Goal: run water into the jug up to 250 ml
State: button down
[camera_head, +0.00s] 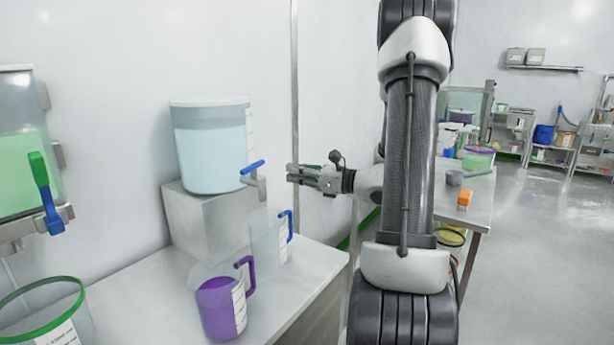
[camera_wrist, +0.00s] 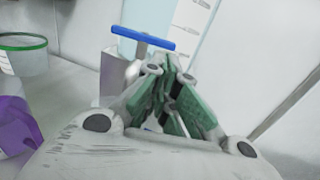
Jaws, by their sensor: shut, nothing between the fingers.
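A clear jug with a blue handle (camera_head: 267,240) stands on the bench below the tap (camera_head: 257,183). It looks empty, and I see no water stream. The tap's blue lever (camera_head: 252,167) sits at the front of a clear tank of pale blue water (camera_head: 210,150). The lever also shows in the wrist view (camera_wrist: 143,38), just beyond and left of my fingertips. My gripper (camera_head: 290,174) is shut and empty. It points left at about tap height, a short gap right of the lever.
The tank rests on a steel block (camera_head: 205,222). A jug of purple liquid (camera_head: 221,308) stands in front of the clear jug on the bench (camera_head: 160,290). A green tank (camera_head: 22,170) with its own tap and a green-rimmed tub (camera_head: 60,318) are at left.

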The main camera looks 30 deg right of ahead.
aim_at(253, 172)
jog(key=x, duration=0.7)
jog(key=shift+w+a, duration=0.25)
jog(key=shift+w, duration=0.1)
jog(key=w+n+g+y, duration=0.2)
jog(key=g+y, duration=0.1)
jog(key=shift+a+n, duration=0.25)
jog(key=shift+n, duration=0.15)
